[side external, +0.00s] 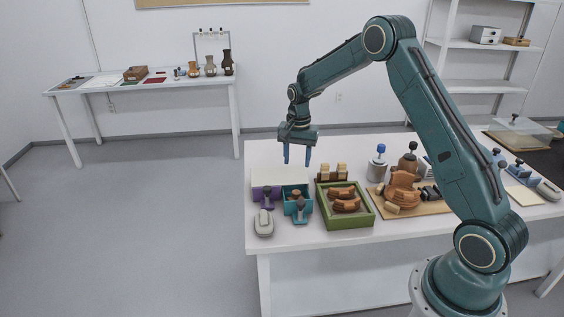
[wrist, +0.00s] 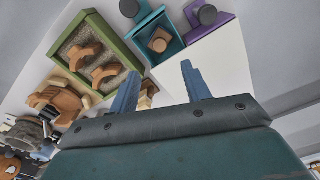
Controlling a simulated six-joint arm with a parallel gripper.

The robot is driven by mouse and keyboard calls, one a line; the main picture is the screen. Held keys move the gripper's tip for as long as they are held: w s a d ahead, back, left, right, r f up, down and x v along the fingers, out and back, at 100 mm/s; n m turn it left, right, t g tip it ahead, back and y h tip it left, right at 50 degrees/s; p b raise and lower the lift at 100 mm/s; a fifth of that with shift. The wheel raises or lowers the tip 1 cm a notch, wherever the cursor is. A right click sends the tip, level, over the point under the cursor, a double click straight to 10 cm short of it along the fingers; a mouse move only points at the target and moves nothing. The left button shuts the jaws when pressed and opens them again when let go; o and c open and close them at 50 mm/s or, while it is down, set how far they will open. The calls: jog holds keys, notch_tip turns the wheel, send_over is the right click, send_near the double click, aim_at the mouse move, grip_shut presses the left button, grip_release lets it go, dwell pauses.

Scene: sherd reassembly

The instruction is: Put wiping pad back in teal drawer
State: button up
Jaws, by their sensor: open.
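My gripper (side external: 297,157) is open and empty, fingers pointing down, above the white-topped drawer cabinet (side external: 277,174). In the wrist view my gripper's fingertips (wrist: 160,76) stand apart with nothing between them. The teal drawer (side external: 288,207) is pulled out at the cabinet's front; it also shows in the wrist view (wrist: 174,46). A small tan-brown block (wrist: 159,41) lies inside the drawer, apart from my gripper. I cannot tell for certain whether this block is the wiping pad.
A purple drawer (side external: 258,196) beside the teal one also sticks out. A green-rimmed tray (side external: 347,222) with curved brown sherds stands to the right. A pale grey object (side external: 263,224) lies at the table's front left. A tan board (side external: 432,208) with a partly assembled pot is farther right.

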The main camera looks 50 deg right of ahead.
jog(key=s+a+r+n+t, duration=0.1)
jog(key=s+a+r+n, duration=0.1)
jog(key=s+a+r, duration=0.3)
jog(key=s+a+r+n+t, duration=0.1)
jog(key=s+a+r+n, duration=0.15)
jog(key=r, duration=0.45)
jog(key=s+a+r+n+t, duration=0.1)
jog(key=s+a+r+n, duration=0.2)
jog(key=r, duration=0.4)
jog(key=s+a+r+n+t, duration=0.1)
jog(key=s+a+n, duration=0.1)
jog(key=s, duration=0.9)
jog(key=s+a+r+n+t, duration=0.1)
jog(key=s+a+n, duration=0.2)
jog(key=s, duration=0.7)
jog(key=shift+s+a+n, duration=0.35)
jog(key=shift+s+a, duration=0.05)
jog(key=shift+a, duration=0.7)
jog(key=shift+c, duration=0.5)
